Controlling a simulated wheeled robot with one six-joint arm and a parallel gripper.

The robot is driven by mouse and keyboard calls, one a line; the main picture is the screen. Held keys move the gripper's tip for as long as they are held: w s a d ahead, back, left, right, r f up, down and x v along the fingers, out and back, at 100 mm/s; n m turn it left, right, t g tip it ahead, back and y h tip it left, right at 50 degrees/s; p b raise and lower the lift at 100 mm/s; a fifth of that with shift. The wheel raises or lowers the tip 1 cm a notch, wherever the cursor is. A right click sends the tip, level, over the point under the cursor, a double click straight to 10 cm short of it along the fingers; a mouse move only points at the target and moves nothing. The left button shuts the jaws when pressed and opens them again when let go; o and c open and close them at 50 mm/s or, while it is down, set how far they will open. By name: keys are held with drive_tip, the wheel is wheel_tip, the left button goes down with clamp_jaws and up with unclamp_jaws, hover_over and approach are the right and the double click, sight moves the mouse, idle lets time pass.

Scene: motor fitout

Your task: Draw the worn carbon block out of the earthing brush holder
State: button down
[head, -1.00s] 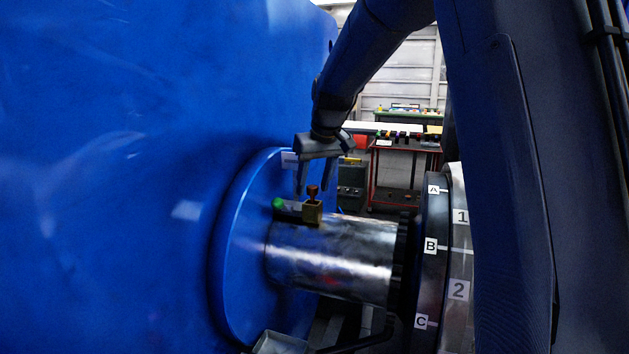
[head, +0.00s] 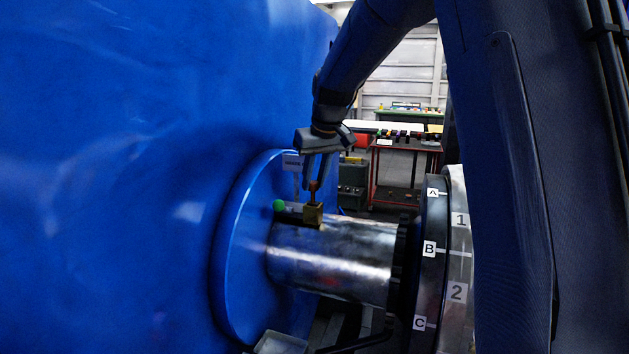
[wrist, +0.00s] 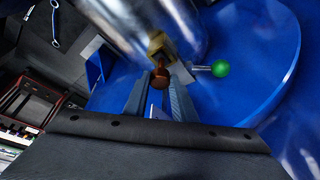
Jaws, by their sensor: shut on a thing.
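The brass-coloured earthing brush holder (head: 313,215) stands on top of the bare metal shaft; it also shows in the wrist view (wrist: 157,42). The carbon block itself cannot be made out.
A green ball-ended lever (head: 279,205) sits left of the holder, close to the blue round flange (head: 235,262). The metal shaft (head: 330,260) runs right to a dark lettered coupling (head: 432,275). A grey tray (head: 280,343) is below. A red trolley (head: 400,160) stands behind.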

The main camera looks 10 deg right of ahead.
drive_tip(key=shift+r+p, duration=1.4)
drive_tip(key=shift+r, duration=0.65)
